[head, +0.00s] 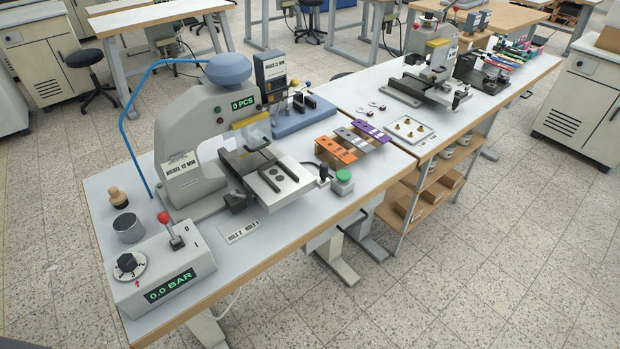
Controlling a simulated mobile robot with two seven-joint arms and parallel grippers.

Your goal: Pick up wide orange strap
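Brown supports show under the strips. Small dark marks or holes show on the orange strip. Neither of my grippers is in the head view, so their distance from the strap cannot be seen.
A large press (212,140) with a flat bed stands left of the strips. A green button box (343,181) sits close in front of them. A control box (160,268) stands at the near left. A second table (345,92) with machines adjoins at the right. The front floor is clear.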

